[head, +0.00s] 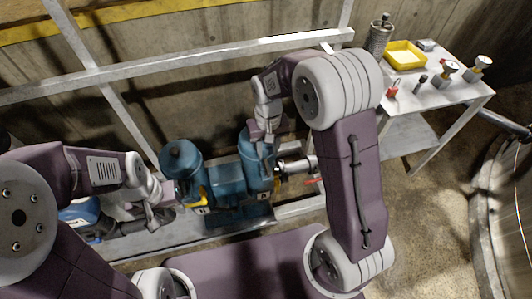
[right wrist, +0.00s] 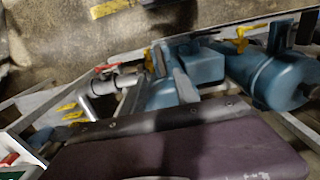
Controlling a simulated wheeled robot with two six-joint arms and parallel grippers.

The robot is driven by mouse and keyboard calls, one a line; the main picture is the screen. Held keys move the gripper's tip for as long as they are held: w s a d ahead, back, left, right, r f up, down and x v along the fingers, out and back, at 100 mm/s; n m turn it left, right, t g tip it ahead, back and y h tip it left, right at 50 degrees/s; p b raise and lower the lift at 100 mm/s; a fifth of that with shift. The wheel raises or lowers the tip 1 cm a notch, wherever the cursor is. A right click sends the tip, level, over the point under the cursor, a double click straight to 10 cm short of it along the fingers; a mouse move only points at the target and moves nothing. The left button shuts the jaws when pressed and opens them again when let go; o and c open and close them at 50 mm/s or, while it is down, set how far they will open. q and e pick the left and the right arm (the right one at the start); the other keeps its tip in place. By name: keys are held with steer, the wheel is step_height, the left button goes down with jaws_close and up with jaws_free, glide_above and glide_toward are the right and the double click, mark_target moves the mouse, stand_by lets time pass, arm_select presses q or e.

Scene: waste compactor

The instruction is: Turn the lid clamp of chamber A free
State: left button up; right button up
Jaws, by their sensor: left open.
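A blue machine has two rounded chambers, the left chamber (head: 181,160) with a dark round top and the right chamber (head: 256,172). Each has a small pale label plate below; I cannot read which is A. A yellow handle (head: 203,196) sits low beside the left chamber. The machine also shows in the right wrist view (right wrist: 205,67), with yellow parts (right wrist: 240,40) near it. My left gripper (head: 160,213) is open, left of the machine. My right gripper (head: 262,132) is at the top of the right chamber; its fingers are unclear and contact cannot be told. The lid clamp is not clearly distinguishable.
A metal pipe fitting (head: 297,166) with a red handle (head: 313,182) is right of the machine. A grey rail frame (head: 180,65) stands behind it. A side table (head: 438,92) at back right holds a yellow tray (head: 404,54) and gauges. Floor is clear at right.

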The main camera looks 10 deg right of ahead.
mark_target(267, 166)
steer(key=shift+s+a+r, duration=0.1)
steer(key=shift+s+a, duration=0.05)
steer(key=shift+s, duration=0.3)
steer(key=shift+s+a+r, duration=0.1)
steer(key=shift+s, duration=0.3)
steer(key=f, duration=0.8)
steer(key=shift+w+d+b, duration=0.1)
steer(key=shift+w+b, duration=0.2)
steer(key=shift+s+f, duration=0.1)
steer(key=shift+f, duration=0.55)
jaws_close()
